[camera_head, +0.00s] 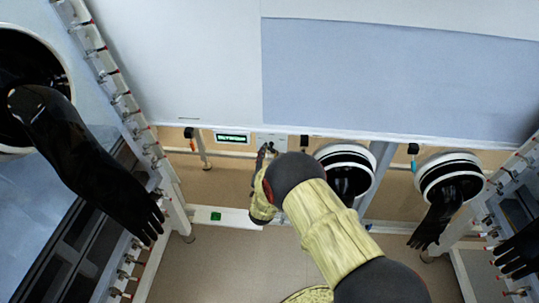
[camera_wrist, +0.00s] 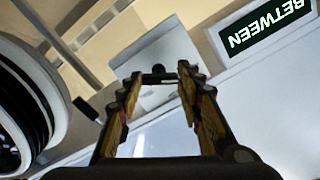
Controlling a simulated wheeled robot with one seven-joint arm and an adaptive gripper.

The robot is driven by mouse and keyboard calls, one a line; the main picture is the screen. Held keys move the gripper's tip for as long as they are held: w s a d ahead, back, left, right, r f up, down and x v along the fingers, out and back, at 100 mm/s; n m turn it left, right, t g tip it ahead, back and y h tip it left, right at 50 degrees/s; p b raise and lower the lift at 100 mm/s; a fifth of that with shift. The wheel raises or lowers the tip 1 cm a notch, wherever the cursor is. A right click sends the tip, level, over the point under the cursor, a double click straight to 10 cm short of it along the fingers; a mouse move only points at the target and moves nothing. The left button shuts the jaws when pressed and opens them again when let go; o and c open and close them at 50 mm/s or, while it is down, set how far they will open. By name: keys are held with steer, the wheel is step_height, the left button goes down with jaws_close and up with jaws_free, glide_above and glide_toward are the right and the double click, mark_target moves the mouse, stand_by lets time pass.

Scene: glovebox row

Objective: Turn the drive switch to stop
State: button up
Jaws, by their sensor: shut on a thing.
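The drive switch is a small dark knob (camera_wrist: 158,68) on a pale plate (camera_wrist: 172,46), seen between my fingertips in the wrist view. In the head view the plate (camera_head: 278,139) is on the front edge of the glovebox, just right of a small display. My gripper (camera_wrist: 159,76) has its two fingers on either side of the knob and is shut on it; it also shows in the head view (camera_head: 266,149), where my arm partly hides it. The exact angle of the knob is hard to tell.
A round black-and-white glove port (camera_head: 345,160) with a black glove is close to the right of my gripper. A second port (camera_head: 447,176) is farther right. A long black glove (camera_head: 85,160) hangs at the left. A green sign (camera_head: 216,216) is on the low rail.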

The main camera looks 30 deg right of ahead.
steer(key=m+b, duration=0.2)
steer(key=m, duration=0.1)
steer(key=shift+r+m+b, duration=0.1)
steer(key=shift+m+b, duration=0.7)
steer(key=shift+m, duration=0.4)
steer(key=o, duration=1)
steer(key=shift+o, duration=0.8)
steer(key=v, duration=1.2)
